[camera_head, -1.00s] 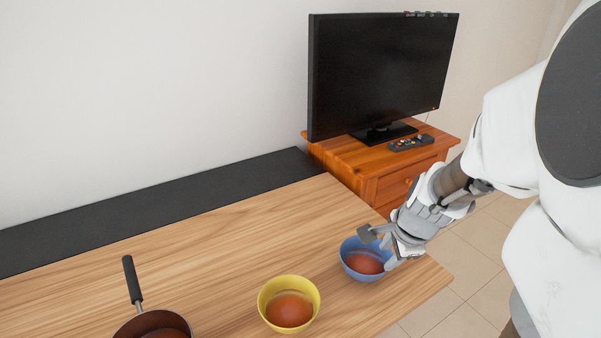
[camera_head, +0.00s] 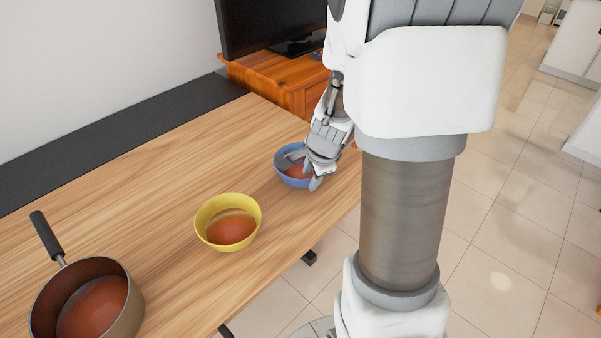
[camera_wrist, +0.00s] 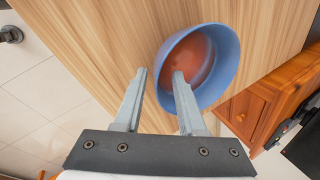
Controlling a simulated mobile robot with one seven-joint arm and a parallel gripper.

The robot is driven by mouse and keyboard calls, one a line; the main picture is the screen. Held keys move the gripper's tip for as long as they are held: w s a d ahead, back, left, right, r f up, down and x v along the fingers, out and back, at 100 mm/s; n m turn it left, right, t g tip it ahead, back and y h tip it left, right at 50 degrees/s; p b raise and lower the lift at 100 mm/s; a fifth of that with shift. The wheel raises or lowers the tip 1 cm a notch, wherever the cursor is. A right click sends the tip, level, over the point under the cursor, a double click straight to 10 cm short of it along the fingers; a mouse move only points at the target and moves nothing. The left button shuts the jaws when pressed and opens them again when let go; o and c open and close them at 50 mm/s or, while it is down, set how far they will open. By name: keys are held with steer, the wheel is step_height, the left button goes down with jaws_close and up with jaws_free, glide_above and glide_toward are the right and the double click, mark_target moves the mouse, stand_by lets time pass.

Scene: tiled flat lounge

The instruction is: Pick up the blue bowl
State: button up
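The blue bowl (camera_head: 287,179) stands upright near the right edge of the wooden table, with reddish-brown contents inside. It also shows in the wrist view (camera_wrist: 226,55), ahead of the fingers. My gripper (camera_head: 302,172) is at the bowl, tilted down over its right side and hiding part of it. In the wrist view my gripper (camera_wrist: 159,75) is open, its two fingers apart. The right finger overlaps the bowl's inside and the left finger is outside, with the near wall between them. I cannot tell whether either finger touches the wall.
A yellow bowl (camera_head: 228,243) stands left of the blue one. A pot (camera_head: 124,318) with a dark handle is at the table's lower left. A wooden cabinet (camera_head: 262,76) with a television (camera_head: 262,22) stands behind. The table (camera_head: 170,180) is clear around the blue bowl.

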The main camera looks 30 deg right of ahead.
steer(key=b+x, duration=0.1)
steer(key=x, duration=0.2)
steer(key=shift+s+f, duration=0.1)
steer(key=shift+f, duration=0.05)
jaws_close()
stand_by(1.2)
